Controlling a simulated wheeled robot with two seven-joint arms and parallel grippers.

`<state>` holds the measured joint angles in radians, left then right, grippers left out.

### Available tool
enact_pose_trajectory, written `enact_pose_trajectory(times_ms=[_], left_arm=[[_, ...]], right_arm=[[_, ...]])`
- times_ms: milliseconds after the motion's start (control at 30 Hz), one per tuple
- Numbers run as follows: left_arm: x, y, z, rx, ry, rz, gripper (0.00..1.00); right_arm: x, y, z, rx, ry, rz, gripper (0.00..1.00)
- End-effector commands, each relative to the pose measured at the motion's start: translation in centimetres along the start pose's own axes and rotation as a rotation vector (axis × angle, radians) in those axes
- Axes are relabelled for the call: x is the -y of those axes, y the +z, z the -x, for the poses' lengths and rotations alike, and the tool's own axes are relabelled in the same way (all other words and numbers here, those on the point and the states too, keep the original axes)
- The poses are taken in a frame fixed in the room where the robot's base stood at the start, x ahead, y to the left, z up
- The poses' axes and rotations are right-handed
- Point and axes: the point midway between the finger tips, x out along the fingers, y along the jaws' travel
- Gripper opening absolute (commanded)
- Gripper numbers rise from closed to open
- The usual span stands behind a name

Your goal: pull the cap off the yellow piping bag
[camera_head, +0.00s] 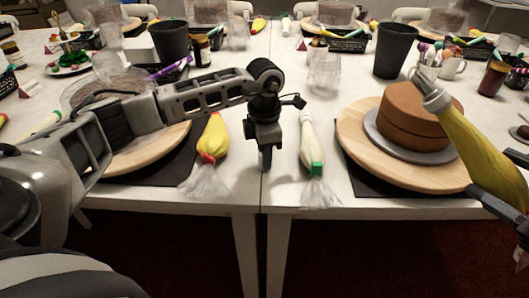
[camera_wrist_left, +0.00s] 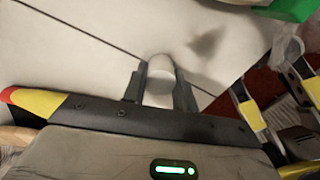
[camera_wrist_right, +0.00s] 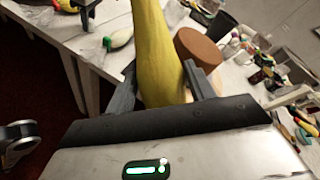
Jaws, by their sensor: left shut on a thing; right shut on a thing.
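The yellow piping bag (camera_head: 470,145) is at the right of the head view, tilted with its grey nozzle (camera_head: 437,100) up and to the left. My right gripper (camera_head: 505,210) is shut around the bag's body. The bag also fills the middle of the right wrist view (camera_wrist_right: 157,55) between the fingers. My left gripper (camera_head: 265,155) points down above the table gap, well apart from the bag. It is shut on a small white rounded piece (camera_wrist_left: 160,82), which looks like the cap. I see no cap on the nozzle in the head view.
A brown cake (camera_head: 415,115) stands on a wooden turntable (camera_head: 365,150) behind the bag. A yellow bag with a red end (camera_head: 213,138) and a white bag with a green end (camera_head: 309,140) lie either side of my left gripper. Dark cups (camera_head: 393,50) stand behind.

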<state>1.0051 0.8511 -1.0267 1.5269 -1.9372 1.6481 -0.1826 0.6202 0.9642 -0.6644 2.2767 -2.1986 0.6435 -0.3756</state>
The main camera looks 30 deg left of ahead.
Motion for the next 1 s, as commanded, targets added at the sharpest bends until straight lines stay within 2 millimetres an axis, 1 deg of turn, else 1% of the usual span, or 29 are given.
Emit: enact_pose_trajectory(times_ms=[200,233,267,300,333,667,1000], left_arm=[[0.0,0.0,-0.4,0.0,0.0,0.0,0.06],[0.0,0.0,-0.4,0.0,0.0,0.0,0.31],[0.0,0.0,-0.3,0.0,0.0,0.0,0.39],[0.0,0.0,-0.3,0.0,0.0,0.0,0.5],[0.0,0.0,-0.3,0.0,0.0,0.0,0.53],[0.0,0.0,-0.1,0.0,0.0,0.0,0.53],[0.0,0.0,2.5,0.001,0.0,0.0,0.53]], right_arm=[[-0.1,-0.1,-0.1,0.003,-0.002,0.001,0.47],[-0.1,-0.1,-0.1,0.003,-0.002,0.001,0.47],[-0.1,-0.1,0.0,0.003,-0.002,0.001,0.47],[-0.1,-0.1,0.0,0.003,-0.002,0.001,0.47],[-0.1,-0.1,0.0,0.003,-0.002,0.001,0.47],[0.1,0.1,0.0,0.003,-0.002,0.001,0.47],[1.2,1.6,0.6,0.003,-0.002,0.001,0.47]])
